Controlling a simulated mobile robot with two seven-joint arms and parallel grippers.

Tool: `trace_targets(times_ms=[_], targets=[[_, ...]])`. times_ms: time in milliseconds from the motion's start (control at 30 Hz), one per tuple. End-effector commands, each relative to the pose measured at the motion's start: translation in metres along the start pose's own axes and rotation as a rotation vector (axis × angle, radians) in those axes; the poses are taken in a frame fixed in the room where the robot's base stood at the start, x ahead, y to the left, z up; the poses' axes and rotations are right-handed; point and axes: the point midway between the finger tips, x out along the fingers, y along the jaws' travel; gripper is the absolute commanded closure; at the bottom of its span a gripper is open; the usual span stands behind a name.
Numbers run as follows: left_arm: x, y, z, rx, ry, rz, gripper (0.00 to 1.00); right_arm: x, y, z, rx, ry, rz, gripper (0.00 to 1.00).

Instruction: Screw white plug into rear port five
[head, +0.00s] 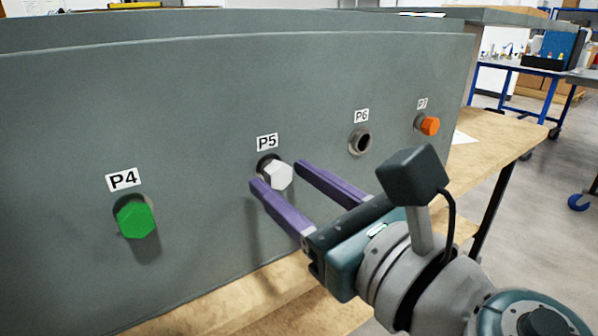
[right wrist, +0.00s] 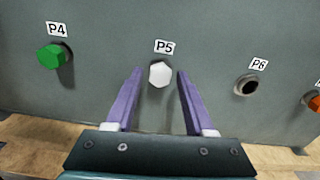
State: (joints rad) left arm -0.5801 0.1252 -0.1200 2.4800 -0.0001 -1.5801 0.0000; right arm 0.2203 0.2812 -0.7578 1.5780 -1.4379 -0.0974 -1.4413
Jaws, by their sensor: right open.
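The white plug (head: 278,176) is a hexagonal-headed plug at port P5 on the grey panel (head: 210,100). It sits in or against the port opening, whose dark rim shows at its upper left. How deep it is seated I cannot tell. My right gripper (head: 279,172) is open, with its two purple fingers pointing at the panel. In the right wrist view the white plug (right wrist: 160,74) appears between and just beyond the fingertips (right wrist: 159,71), with a gap on each side. My left gripper is not in view.
A green plug (head: 136,216) is in port P4 and an orange plug (head: 429,125) in port P7. Port P6 (head: 360,141) is an empty dark hole. The wooden bench top (head: 490,135) runs below the panel. A blue-framed table (head: 515,70) stands at the back right.

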Motion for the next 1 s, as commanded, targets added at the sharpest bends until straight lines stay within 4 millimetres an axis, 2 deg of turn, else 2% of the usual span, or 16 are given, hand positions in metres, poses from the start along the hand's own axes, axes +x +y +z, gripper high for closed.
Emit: trace_targets(times_ms=[33,133,200,300,567,1000], targets=[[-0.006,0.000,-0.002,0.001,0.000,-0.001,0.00,0.000,0.000,0.003,-0.191,0.001,0.002,0.46],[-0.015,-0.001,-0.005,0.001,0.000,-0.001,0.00,0.000,0.000,0.005,-0.565,0.002,0.001,0.46],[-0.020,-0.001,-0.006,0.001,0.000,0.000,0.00,0.000,0.000,0.005,-0.765,0.002,0.001,0.46],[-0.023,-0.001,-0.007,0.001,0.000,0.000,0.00,0.000,0.001,0.003,-0.920,0.002,0.000,0.46],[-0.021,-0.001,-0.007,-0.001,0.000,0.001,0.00,0.000,0.002,0.001,-0.949,0.001,-0.001,0.47],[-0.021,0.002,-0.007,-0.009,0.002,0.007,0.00,0.000,0.002,0.001,-0.944,0.002,0.000,0.97]])
